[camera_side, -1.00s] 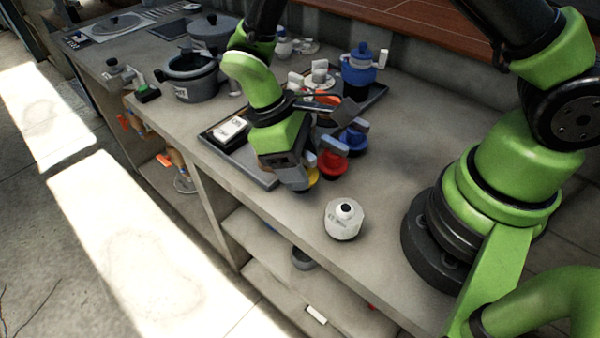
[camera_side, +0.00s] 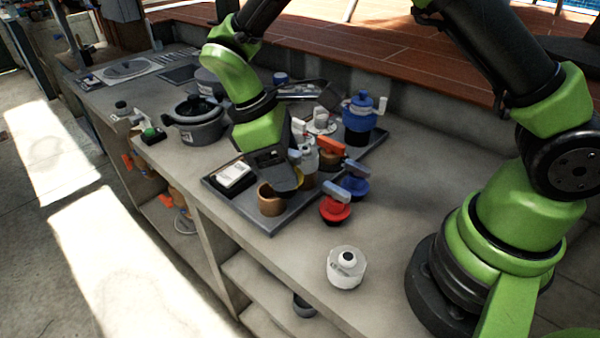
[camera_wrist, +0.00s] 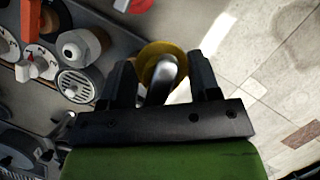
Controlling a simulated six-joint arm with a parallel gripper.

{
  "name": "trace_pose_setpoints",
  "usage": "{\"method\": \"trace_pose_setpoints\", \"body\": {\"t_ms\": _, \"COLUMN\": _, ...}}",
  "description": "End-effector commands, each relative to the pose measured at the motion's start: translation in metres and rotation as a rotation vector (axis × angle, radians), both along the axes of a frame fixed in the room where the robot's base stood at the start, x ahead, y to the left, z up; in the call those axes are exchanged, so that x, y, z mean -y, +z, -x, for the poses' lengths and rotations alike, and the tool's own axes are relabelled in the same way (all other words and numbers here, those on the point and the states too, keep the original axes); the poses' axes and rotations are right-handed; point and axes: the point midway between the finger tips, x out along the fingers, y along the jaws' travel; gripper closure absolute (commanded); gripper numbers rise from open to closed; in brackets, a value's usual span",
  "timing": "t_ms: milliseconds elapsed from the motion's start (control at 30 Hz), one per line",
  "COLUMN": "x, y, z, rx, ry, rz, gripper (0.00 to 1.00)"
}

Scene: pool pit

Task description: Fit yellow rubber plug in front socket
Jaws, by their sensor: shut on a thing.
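The yellow rubber plug (camera_wrist: 147,58) hangs in my gripper, with its grey handle (camera_wrist: 164,76) between the two fingers in the wrist view. I cannot tell whether the plug touches the socket.
A red plug (camera_side: 335,210) and a blue plug (camera_side: 355,187) stand right of the tray. A white canister (camera_side: 346,268) stands on the clear front counter.

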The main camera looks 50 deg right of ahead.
Motion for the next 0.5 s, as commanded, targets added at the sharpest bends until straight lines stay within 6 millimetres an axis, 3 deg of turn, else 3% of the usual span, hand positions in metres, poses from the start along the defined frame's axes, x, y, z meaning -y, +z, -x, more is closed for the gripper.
{"method": "trace_pose_setpoints", "body": {"t_ms": 200, "x": 0.015, "y": 0.0, "z": -0.045, "rx": 0.002, "ry": 0.223, "rz": 0.007, "gripper": 0.68}}
{"method": "trace_pose_setpoints", "body": {"t_ms": 500, "x": 0.021, "y": -0.007, "z": -0.061, "rx": -0.007, "ry": 0.314, "rz": 0.017, "gripper": 0.68}}
